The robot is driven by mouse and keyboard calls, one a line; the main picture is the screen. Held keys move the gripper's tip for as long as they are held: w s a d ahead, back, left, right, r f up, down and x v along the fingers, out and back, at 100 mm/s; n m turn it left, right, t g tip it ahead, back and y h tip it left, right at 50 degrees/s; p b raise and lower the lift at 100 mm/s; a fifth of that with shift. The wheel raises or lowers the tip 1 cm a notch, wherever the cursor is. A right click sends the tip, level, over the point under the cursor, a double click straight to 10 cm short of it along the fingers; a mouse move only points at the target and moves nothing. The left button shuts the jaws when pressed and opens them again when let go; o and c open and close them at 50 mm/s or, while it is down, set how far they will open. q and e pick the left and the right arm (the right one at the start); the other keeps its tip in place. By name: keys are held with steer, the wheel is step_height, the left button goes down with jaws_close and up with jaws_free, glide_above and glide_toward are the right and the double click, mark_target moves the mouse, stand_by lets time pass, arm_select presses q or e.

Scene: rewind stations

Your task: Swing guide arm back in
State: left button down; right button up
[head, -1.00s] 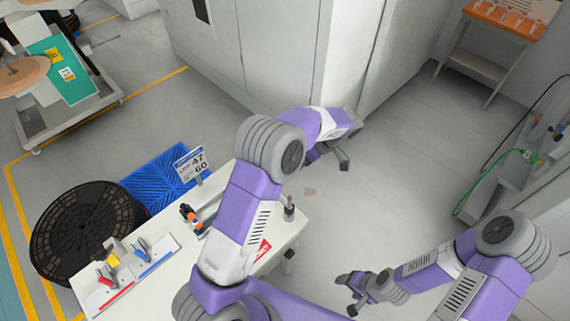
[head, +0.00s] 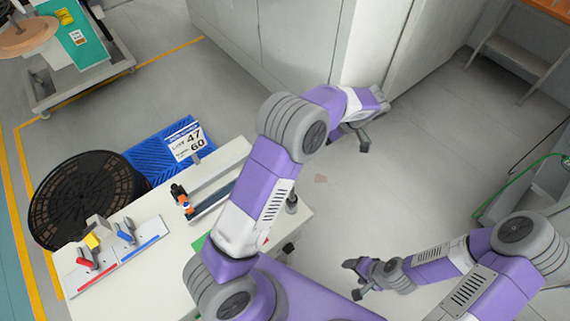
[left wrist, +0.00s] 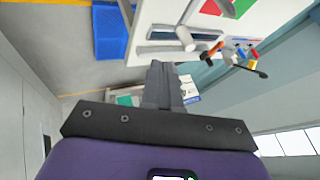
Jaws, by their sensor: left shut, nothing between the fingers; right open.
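A white station table (head: 175,245) stands left of centre in the head view. On it lies a grey and dark rail (head: 212,198) with an orange and black knob (head: 181,198) at its left end. I cannot tell surely which part is the guide arm; my left arm covers part of the table. My left gripper (head: 364,143) is beyond the table's right side, over the floor, clear of the table. In the left wrist view its fingers (left wrist: 163,84) are shut and empty, with the table behind them. My right gripper (head: 354,279) is open and empty over the floor at lower right.
A black reel (head: 85,200) and a blue pallet (head: 145,157) lie left of the table. A plate with red and blue handles (head: 110,258) sits at the table's front left.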

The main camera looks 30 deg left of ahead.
arm_select(q)
steer(key=s+a+f, duration=0.6)
steer(key=f, duration=0.2)
steer(key=shift+s+a, duration=0.2)
steer(key=shift+a, duration=0.2)
steer(key=shift+a, duration=0.1)
stand_by(0.4)
